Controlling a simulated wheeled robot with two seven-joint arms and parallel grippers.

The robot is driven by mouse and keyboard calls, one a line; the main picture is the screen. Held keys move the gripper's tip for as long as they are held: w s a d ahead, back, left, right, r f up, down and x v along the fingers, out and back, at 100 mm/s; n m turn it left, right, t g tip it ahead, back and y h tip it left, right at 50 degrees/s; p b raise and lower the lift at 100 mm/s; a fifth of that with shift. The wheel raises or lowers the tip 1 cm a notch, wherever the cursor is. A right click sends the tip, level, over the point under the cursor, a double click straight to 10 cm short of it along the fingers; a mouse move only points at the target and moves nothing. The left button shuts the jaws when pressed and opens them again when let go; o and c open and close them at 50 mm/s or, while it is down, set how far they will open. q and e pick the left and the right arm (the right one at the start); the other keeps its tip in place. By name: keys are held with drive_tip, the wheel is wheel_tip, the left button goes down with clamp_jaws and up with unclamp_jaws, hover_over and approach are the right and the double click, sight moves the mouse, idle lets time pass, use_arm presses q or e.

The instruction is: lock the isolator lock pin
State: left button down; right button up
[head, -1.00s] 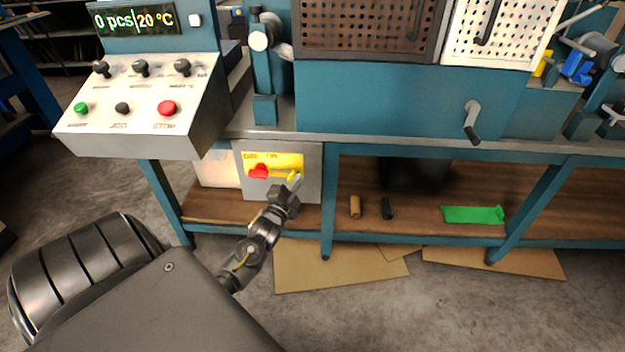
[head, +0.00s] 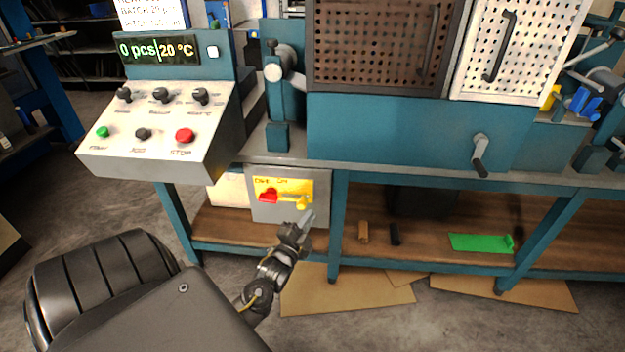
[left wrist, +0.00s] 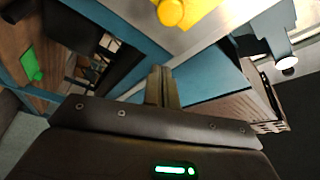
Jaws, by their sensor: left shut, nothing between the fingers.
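The isolator is a grey box (head: 259,210) under the bench, with a yellow plate (head: 292,185) on its front. A red handle (head: 268,195) sits on the plate's left part. The yellow lock pin (head: 302,202) sits at the plate's lower right; its round knob also shows at the top of the left wrist view (left wrist: 172,12). My left gripper (head: 308,217) is shut and empty, just below and in front of the pin, apparently apart from it. Its closed fingers show in the left wrist view (left wrist: 161,86). My right gripper is in neither view.
A sloped control panel (head: 160,125) with knobs and buttons stands above left of the isolator. A blue bench leg (head: 338,225) stands close to its right. Cardboard (head: 345,292) lies on the floor.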

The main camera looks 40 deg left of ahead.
use_arm(q)
drive_tip(key=v, duration=0.4)
drive_tip(key=shift+s+d, duration=0.1)
drive_tip(key=shift+s, duration=0.1)
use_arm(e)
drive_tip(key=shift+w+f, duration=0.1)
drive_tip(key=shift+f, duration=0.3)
